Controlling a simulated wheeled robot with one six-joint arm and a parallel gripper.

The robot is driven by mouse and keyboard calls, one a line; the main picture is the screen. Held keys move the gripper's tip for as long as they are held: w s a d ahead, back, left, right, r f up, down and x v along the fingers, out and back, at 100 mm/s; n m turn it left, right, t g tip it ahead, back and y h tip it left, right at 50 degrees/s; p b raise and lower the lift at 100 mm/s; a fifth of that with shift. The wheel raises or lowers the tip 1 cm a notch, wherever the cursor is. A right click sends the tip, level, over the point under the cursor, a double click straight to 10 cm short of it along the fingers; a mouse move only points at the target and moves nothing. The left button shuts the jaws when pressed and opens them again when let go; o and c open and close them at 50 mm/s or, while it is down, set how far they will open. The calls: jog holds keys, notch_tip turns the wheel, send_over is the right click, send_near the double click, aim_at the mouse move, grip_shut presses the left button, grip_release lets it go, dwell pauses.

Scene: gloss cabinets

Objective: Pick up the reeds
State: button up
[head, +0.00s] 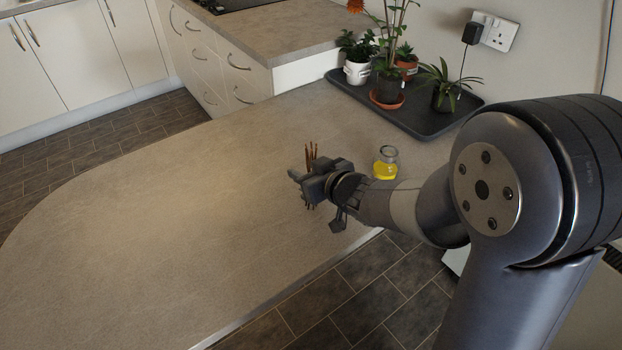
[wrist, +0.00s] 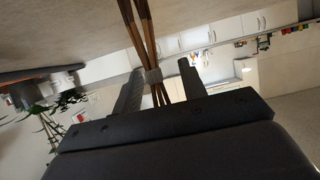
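The reeds (head: 312,152) are a small bundle of thin brown sticks, roughly upright over the counter. In the wrist view the reeds (wrist: 139,30) run between my two fingers, with a pale band around them near the fingertips. My gripper (head: 303,178) is around the middle of the bundle and hides part of it; the lower ends show below it. In the wrist view my gripper (wrist: 160,72) is open: a gap shows between the reeds and the right finger, while the left finger is very near them. I cannot tell whether the left finger touches.
A glass jar with yellow liquid (head: 385,163) stands on the counter just right of my gripper. A dark tray (head: 428,124) with several potted plants is at the back right. The counter (head: 170,220) is clear to the left, with its front edge below my arm.

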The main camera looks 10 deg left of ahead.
jog(key=shift+c, duration=0.4)
grip_shut()
jog(key=shift+r, duration=0.1)
notch_tip(320, 180, up, 9)
jog(key=p, duration=0.5)
notch_tip(320, 180, down, 9)
jog(key=b, duration=0.8)
jog(key=shift+b, duration=0.3)
jog(key=shift+r, duration=0.1)
jog(key=shift+o, duration=0.3)
grip_release()
